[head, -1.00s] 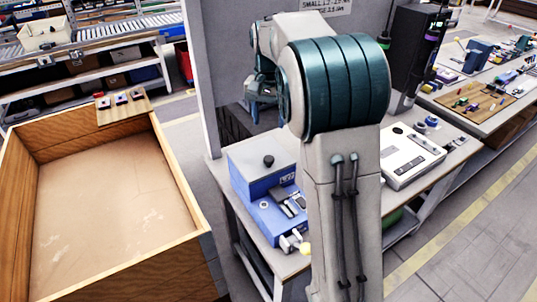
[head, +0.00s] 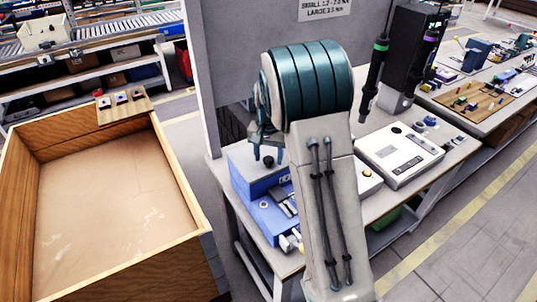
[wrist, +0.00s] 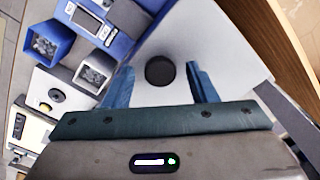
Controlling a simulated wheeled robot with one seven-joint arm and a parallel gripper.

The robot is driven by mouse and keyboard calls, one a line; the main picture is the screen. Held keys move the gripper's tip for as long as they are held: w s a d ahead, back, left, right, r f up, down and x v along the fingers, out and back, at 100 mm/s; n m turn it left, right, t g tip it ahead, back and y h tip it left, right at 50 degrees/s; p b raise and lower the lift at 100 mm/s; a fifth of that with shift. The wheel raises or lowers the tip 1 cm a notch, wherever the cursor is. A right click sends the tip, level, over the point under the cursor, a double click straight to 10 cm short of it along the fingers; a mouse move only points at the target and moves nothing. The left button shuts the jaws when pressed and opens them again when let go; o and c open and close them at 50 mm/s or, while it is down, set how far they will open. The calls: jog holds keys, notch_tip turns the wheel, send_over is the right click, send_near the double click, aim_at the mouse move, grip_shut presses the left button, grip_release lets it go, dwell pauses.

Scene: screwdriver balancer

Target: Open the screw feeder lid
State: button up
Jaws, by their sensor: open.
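The blue screw feeder (head: 262,216) stands on the workbench in the head view, with its raised box at the back. A round black knob (head: 268,161) sits on top of this box. In the wrist view, the knob (wrist: 160,71) shows on the pale lid (wrist: 205,38). My gripper (head: 268,151) is open and empty, pointing down over the box. In the wrist view, the fingers of my gripper (wrist: 160,68) lie on either side of the knob, with gaps on both sides. I cannot tell how far the fingertips are above the lid. My arm hides part of the feeder's right side.
A white control unit (head: 400,155) stands to the right on the bench. A screwdriver (head: 374,65) hangs above it. The grey panel (head: 235,65) rises behind the feeder. A large wooden box (head: 110,215) stands to the left, with floor between.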

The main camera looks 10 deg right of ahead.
grip_shut()
jog(key=shift+w+r, duration=0.1)
jog(key=shift+r, duration=0.05)
